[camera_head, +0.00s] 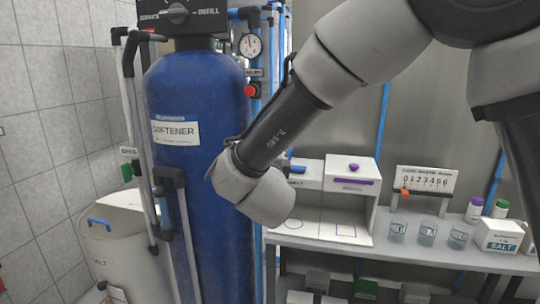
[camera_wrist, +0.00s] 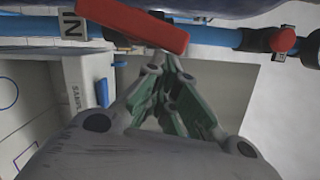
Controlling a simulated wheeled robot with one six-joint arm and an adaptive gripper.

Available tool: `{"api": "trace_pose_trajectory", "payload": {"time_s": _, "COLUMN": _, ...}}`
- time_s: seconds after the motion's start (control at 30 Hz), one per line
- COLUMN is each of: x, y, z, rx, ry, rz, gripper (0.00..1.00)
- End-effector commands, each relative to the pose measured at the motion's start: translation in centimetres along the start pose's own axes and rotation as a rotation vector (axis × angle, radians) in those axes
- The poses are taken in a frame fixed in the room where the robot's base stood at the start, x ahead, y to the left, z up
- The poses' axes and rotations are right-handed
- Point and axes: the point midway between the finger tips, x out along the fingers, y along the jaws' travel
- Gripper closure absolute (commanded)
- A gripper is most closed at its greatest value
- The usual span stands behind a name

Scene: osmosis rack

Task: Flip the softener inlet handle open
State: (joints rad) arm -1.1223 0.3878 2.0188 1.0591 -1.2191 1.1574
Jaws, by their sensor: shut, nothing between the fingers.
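The blue softener tank (camera_head: 205,150) stands at the centre left in the head view, with a white SOFTENER label. In the wrist view, a flat red handle (camera_wrist: 132,22) lies slantwise across the top, in front of a blue pipe (camera_wrist: 205,36). A tag (camera_wrist: 72,26) showing the letter N is beside the handle. My gripper (camera_wrist: 168,66) is shut and empty, its fingertips just below the handle's right end. I cannot tell whether they touch it. In the head view my arm hides the gripper and this handle.
A second red knob (camera_wrist: 283,40) is on the pipe at the right. A pressure gauge (camera_head: 250,45) and red button (camera_head: 250,91) are beside the tank. A grey shelf (camera_head: 420,257) at right holds white boxes, several beakers and a salt box (camera_head: 500,236). A bin (camera_head: 120,235) stands left.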

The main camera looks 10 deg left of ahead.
Motion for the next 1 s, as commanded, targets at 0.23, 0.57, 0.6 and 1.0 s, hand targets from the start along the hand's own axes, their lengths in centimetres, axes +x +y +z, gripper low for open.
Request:
{"api": "trace_pose_trajectory", "payload": {"time_s": 0.23, "x": 0.16, "y": -0.69, "z": 0.68, "rx": 0.0, "ry": -0.001, "rz": 0.0, "gripper": 1.0}}
{"api": "trace_pose_trajectory", "payload": {"time_s": 0.57, "x": 0.28, "y": -1.08, "z": 1.13, "rx": 0.001, "ry": 0.0, "rz": -0.001, "gripper": 1.0}}
{"api": "trace_pose_trajectory", "payload": {"time_s": 0.6, "x": 0.28, "y": -1.09, "z": 1.15, "rx": 0.001, "ry": 0.0, "rz": -0.001, "gripper": 1.0}}
{"api": "trace_pose_trajectory", "payload": {"time_s": 1.0, "x": 0.29, "y": -1.1, "z": 1.18, "rx": 0.001, "ry": 0.0, "rz": -0.001, "gripper": 1.0}}
